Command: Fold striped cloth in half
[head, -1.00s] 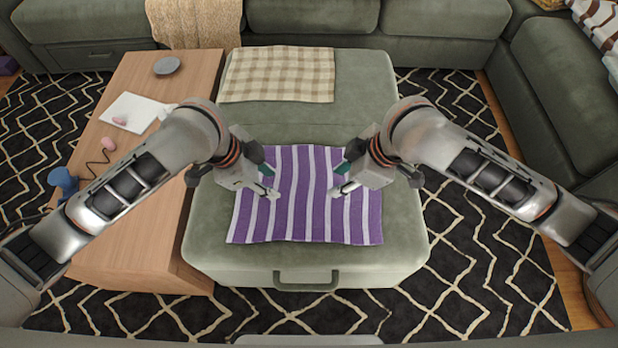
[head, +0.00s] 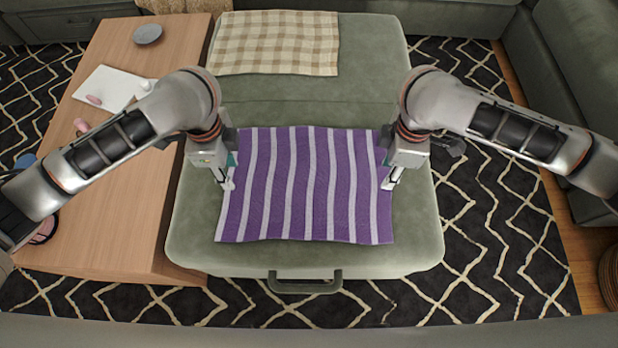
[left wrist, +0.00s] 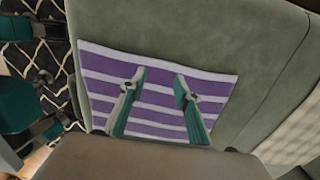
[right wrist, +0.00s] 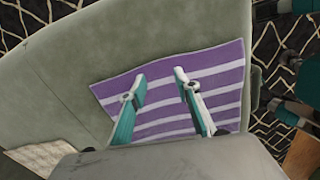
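The purple and white striped cloth (head: 305,185) lies spread flat on the green ottoman (head: 300,258). My left gripper (head: 227,184) is over the cloth's left edge in the head view; its two fingers stand apart with nothing between them in the left wrist view (left wrist: 160,85). My right gripper (head: 389,184) is at the cloth's right edge; its fingers are also apart and empty in the right wrist view (right wrist: 158,88). The cloth shows beneath the fingers in the left wrist view (left wrist: 155,103) and in the right wrist view (right wrist: 215,82). Whether the fingertips touch it I cannot tell.
A beige checked cloth (head: 275,42) lies at the ottoman's far end. A wooden table (head: 125,200) on the left holds a grey bowl (head: 148,34) and a white sheet (head: 108,88). A handle (head: 305,284) juts from the ottoman's front. A sofa stands behind.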

